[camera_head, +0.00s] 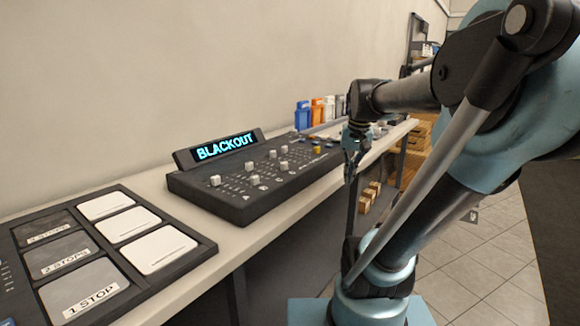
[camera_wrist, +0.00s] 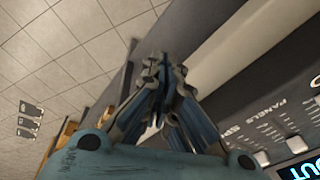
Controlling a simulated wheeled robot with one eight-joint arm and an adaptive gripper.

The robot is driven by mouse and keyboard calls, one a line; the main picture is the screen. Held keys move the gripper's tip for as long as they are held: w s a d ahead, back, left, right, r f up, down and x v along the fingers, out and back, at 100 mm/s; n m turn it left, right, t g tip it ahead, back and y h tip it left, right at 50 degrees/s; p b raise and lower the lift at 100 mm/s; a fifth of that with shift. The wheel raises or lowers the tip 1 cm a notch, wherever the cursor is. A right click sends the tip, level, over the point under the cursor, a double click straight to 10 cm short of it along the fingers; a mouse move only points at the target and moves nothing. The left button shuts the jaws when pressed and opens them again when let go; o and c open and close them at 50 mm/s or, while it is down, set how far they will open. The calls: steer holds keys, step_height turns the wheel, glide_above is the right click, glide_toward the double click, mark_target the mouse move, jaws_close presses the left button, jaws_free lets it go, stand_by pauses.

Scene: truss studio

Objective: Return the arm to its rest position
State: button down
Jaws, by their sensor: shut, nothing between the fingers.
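My gripper (camera_head: 352,160) hangs pointing down from my arm in the head view, just off the front edge of the table and to the right of the lighting console (camera_head: 245,185). Its fingers are together and hold nothing. In the wrist view my gripper (camera_wrist: 160,75) also shows closed, with the tiled floor and table edge beyond it. My arm is bent, reaching from the right of the head view toward the table. The console's screen (camera_head: 225,146) reads "BLACKOUT".
A dark tray (camera_head: 205,246) with white and grey panels lies on the table (camera_head: 232,236) at the front left. Blue and orange containers (camera_head: 318,111) stand at the back. Wooden boxes (camera_head: 369,196) sit below the table. Tiled floor (camera_head: 480,262) is open at the right.

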steer(key=s+f+n, duration=0.2)
steer(key=s+f, duration=1)
steer(key=f, duration=0.3)
steer(key=shift+s+d+f+h, duration=0.15)
steer(key=shift+s+d+h, duration=0.1)
steer(key=shift+h, duration=0.05)
